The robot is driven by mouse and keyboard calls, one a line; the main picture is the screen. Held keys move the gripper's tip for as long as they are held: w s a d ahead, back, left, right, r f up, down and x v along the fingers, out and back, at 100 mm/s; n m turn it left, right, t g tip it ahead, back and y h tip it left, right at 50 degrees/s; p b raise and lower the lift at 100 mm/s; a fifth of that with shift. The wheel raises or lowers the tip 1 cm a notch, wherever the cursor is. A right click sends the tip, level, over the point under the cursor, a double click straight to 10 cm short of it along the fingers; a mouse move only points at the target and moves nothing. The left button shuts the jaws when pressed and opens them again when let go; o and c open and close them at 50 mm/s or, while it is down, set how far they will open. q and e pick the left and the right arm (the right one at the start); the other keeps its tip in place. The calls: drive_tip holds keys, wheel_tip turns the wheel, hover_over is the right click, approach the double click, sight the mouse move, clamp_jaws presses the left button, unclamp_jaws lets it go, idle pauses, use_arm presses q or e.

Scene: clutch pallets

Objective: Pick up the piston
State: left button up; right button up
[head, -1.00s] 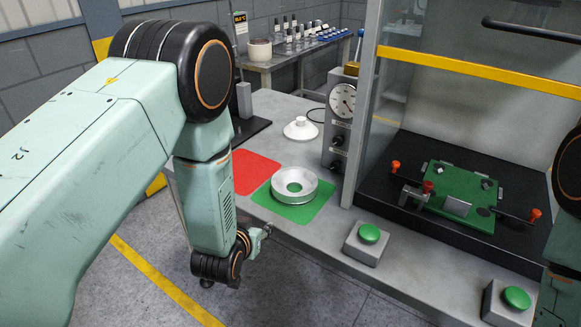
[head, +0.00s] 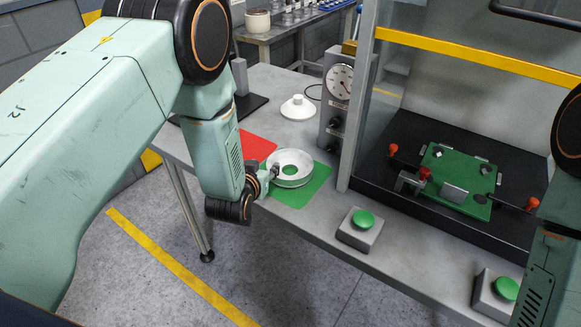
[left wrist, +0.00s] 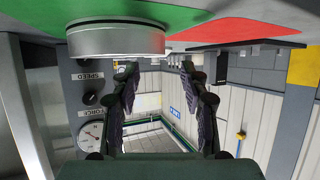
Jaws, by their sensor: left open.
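A silvery round part with a raised rim and an open middle, which I take to be the piston (head: 291,181), sits on the green mat (head: 312,190) on the grey table. The left wrist view shows its side (left wrist: 115,40) at the top, above my left fingers. My left gripper (head: 272,172) is at the part's left edge in the head view; whether it touches cannot be told. In the left wrist view the left gripper (left wrist: 157,85) has its fingers spread with nothing between them. My right gripper is out of view.
A red mat (head: 257,146) lies beside the green one. A white knobbed cone (head: 298,108) stands behind, near a gauge panel (head: 338,95). Green push buttons (head: 362,220) line the front edge. A green pallet (head: 455,179) lies inside the framed enclosure on the right.

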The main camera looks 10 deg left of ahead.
sight(269, 163)
use_arm(q)
drive_tip(key=x, duration=0.4)
drive_tip(key=shift+w+f, duration=0.2)
drive_tip(key=shift+f, duration=0.2)
drive_tip(key=shift+w+f, duration=0.1)
drive_tip(key=shift+w, duration=0.1)
drive_tip(key=shift+d, duration=0.15)
drive_tip(key=shift+w+f, duration=0.1)
drive_tip(key=shift+w, duration=0.25)
drive_tip(key=shift+c, duration=1.1)
drive_tip(key=shift+s, duration=0.2)
drive_tip(key=c, duration=0.5)
clamp_jaws()
drive_tip(key=shift+w, duration=0.1)
